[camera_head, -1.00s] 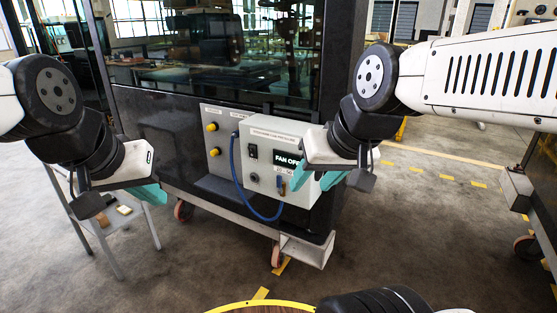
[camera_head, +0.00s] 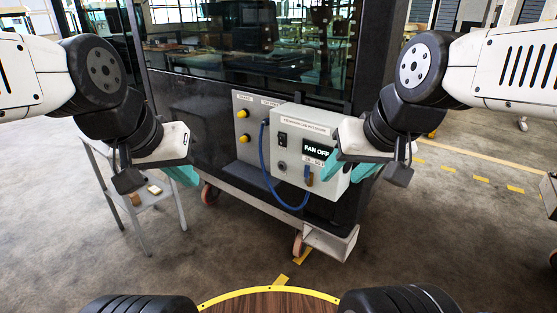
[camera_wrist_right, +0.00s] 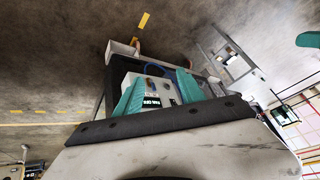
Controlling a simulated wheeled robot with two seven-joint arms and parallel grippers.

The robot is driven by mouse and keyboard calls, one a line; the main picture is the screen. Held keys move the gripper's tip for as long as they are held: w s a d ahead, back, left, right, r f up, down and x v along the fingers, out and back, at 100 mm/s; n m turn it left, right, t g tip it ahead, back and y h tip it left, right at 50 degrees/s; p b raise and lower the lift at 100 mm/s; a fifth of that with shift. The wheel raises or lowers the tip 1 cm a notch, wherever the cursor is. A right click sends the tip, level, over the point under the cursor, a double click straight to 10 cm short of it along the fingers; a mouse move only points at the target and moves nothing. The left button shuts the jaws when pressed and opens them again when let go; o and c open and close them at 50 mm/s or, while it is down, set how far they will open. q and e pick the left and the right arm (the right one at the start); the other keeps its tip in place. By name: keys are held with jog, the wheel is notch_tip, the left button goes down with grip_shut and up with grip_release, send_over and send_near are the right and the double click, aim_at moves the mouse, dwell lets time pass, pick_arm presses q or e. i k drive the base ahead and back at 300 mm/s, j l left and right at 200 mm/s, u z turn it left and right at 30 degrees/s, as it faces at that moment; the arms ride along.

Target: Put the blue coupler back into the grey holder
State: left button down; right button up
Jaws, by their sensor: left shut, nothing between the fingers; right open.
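A blue hose (camera_head: 263,160) hangs in a loop from the left of the light grey control box (camera_head: 292,181) to a small blue and brass-coloured fitting (camera_head: 308,173) low on its front. The fitting is too small to tell the blue coupler from the grey holder, or whether they are joined. My right gripper (camera_head: 347,168) is open and empty before the box's right edge, hiding part of it. In the right wrist view its two teal fingers (camera_wrist_right: 155,76) are spread, with the box (camera_wrist_right: 164,86) seen between them. My left gripper (camera_head: 188,175) is shut and empty, left of the box.
The box sits on a dark trolley (camera_head: 210,135) with a glass cab and red-brown wheels. Yellow knobs (camera_head: 243,125) are on a panel to its left. A small grey side table (camera_head: 152,197) stands at the left.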

aim_at(266, 121)
jog(key=i+l, duration=0.15)
jog(key=i, duration=0.15)
jog(key=i+l, duration=0.15)
jog(key=i, duration=0.15)
jog(key=u, duration=1.55)
jog(key=l, duration=0.75)
